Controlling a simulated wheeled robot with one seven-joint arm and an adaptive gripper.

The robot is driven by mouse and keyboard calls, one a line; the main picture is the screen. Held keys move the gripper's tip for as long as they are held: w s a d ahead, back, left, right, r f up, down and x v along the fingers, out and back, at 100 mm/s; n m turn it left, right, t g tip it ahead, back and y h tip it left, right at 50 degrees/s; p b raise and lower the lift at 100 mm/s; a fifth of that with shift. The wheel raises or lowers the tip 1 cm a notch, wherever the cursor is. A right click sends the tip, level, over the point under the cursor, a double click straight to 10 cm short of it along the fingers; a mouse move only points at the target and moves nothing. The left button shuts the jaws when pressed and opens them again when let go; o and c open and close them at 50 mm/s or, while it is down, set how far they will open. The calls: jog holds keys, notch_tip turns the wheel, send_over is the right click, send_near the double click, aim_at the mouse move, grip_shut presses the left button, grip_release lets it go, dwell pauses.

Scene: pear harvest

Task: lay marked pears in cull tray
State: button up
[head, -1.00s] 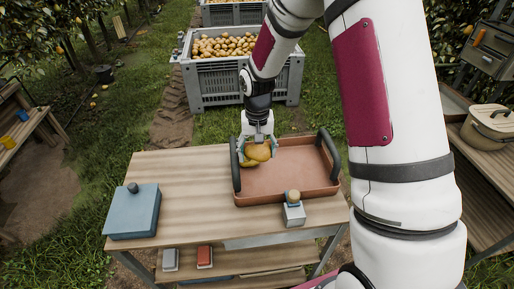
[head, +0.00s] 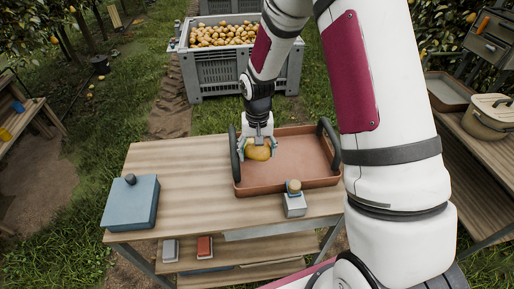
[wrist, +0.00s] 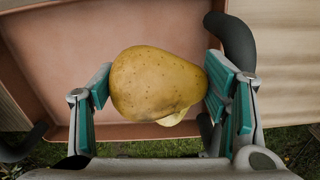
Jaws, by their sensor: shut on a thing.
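My gripper (head: 259,146) is shut on a yellow-brown pear (head: 259,153), with a finger pad on either side of it in the wrist view (wrist: 155,85). The pear is over the left end of the terracotta cull tray (head: 302,160), close to the tray's left handle. A paler yellow piece (wrist: 174,117) shows under the held pear in the wrist view, perhaps another pear, mostly hidden. I cannot tell whether the held pear touches the tray floor. No mark is clear on the side I see. The middle and right of the tray are bare.
A blue lidded box (head: 131,204) stands at the table's left. A small grey block with a round tan top (head: 294,202) stands at the tray's front edge. A grey bin (head: 234,72) full of pears is behind the table. Bare wood lies left of the tray.

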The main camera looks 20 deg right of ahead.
aim_at(257, 160)
jog(key=shift+f+b, duration=0.55)
jog(key=shift+f, duration=1.6)
jog(key=shift+f+b, duration=0.75)
jog(key=shift+f, duration=1.75)
dwell(0.6)
jog(key=o, duration=1.4)
jog(key=shift+r, duration=0.1)
